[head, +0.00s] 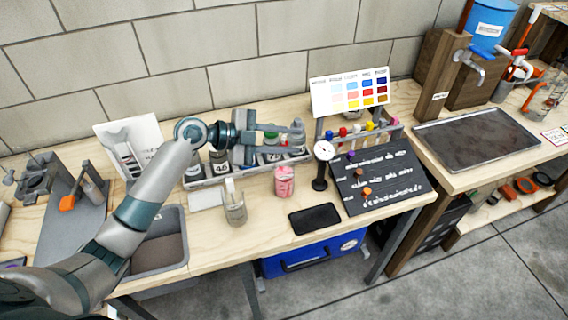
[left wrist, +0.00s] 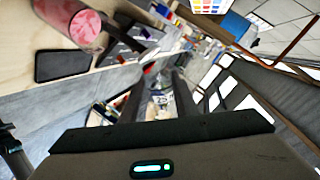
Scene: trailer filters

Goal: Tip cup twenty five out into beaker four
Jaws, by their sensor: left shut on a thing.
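My left gripper (head: 292,129) is above the right end of the tray of cups, its fingers pointing right. It is shut on a small grey cup (head: 298,138), mostly hidden by the fingers; I cannot read its number. In the left wrist view the two fingers (left wrist: 158,100) reach forward, and what is between them is unclear. A clear beaker (head: 235,208) with a stick in it stands on the bench, below and left of the gripper; its number is not readable. My right gripper is in neither view.
A pink can (head: 284,181), a black phone-like slab (head: 314,218), a dial gauge (head: 323,152) and a dark written board (head: 380,182) stand or lie nearby. A grey basin (head: 158,247) is at left.

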